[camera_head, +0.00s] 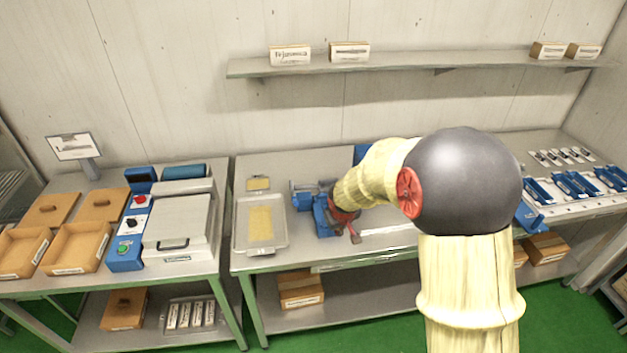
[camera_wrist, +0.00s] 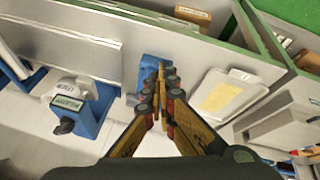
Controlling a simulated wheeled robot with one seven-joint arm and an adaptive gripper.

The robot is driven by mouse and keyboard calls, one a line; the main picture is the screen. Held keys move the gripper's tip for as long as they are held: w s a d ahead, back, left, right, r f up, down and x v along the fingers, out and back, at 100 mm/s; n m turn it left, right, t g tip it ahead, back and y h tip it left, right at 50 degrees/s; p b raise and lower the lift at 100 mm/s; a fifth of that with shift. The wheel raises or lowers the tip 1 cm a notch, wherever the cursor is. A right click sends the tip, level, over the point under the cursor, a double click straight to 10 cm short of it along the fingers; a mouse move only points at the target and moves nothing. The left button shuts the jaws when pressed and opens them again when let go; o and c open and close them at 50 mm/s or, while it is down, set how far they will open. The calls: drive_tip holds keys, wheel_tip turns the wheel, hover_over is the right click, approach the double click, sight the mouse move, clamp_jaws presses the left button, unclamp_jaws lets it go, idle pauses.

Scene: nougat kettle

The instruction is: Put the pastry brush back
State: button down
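I cannot make out the pastry brush for certain in either view. My gripper (camera_head: 346,222) is over the middle table, pointing down beside a blue fixture (camera_head: 321,214). In the wrist view its two yellow and black fingers (camera_wrist: 164,82) converge, with their tips close together in front of a blue block (camera_wrist: 151,68). Whether a thin handle sits between the tips cannot be told. My arm hides part of the table behind it in the head view.
A metal tray (camera_head: 240,240) with a yellow sheet lies left of the gripper; it also shows in the wrist view (camera_wrist: 248,77). A blue-and-grey machine (camera_head: 180,238) stands on the left table. Blue tools (camera_head: 574,184) lie on the right. A shelf (camera_head: 400,67) runs above.

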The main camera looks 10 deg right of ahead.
drive_tip(key=s+m, duration=0.1)
drive_tip(key=s+f+m, duration=0.2)
drive_tip(key=s, duration=0.1)
drive_tip(key=shift+s+y, duration=0.1)
drive_tip(key=shift+y, duration=0.3)
idle(0.4)
